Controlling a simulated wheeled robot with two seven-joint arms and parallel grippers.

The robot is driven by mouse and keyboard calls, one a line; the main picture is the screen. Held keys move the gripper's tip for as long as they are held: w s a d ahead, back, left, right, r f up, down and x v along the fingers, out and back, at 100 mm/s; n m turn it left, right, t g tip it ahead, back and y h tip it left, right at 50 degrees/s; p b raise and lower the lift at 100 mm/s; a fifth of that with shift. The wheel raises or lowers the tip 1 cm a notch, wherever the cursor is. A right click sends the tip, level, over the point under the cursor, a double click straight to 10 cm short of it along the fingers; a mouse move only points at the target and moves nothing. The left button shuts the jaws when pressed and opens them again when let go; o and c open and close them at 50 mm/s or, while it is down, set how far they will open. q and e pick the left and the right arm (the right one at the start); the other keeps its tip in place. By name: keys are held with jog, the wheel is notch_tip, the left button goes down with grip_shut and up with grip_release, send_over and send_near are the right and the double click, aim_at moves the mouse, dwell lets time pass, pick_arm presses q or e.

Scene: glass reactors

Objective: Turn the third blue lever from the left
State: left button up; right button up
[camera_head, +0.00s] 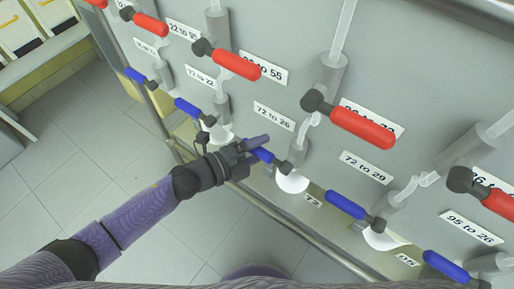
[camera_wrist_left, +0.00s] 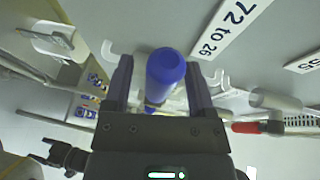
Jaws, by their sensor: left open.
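A row of blue levers runs across the grey panel in the head view. The third blue lever from the left (camera_head: 263,155) is partly covered by my left gripper (camera_head: 254,146). In the left wrist view, the round end of this blue lever (camera_wrist_left: 165,70) sits between the two fingers of my left gripper (camera_wrist_left: 160,85). The fingers are apart, one on each side of it; I cannot tell whether either touches it. The first lever (camera_head: 135,75) and second lever (camera_head: 187,107) lie to the left, the fourth (camera_head: 345,204) and fifth (camera_head: 445,266) to the right. My right gripper is not in view.
A row of red levers, one of them close above (camera_head: 236,64), sits higher on the panel (camera_head: 285,25). Number labels (camera_head: 274,115), clear tubes and white round parts (camera_head: 292,182) are near the blue levers. A metal rail (camera_head: 290,222) runs below. Tiled floor (camera_head: 80,150) is clear at left.

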pick_arm(q)
grip_shut()
dwell(1.4)
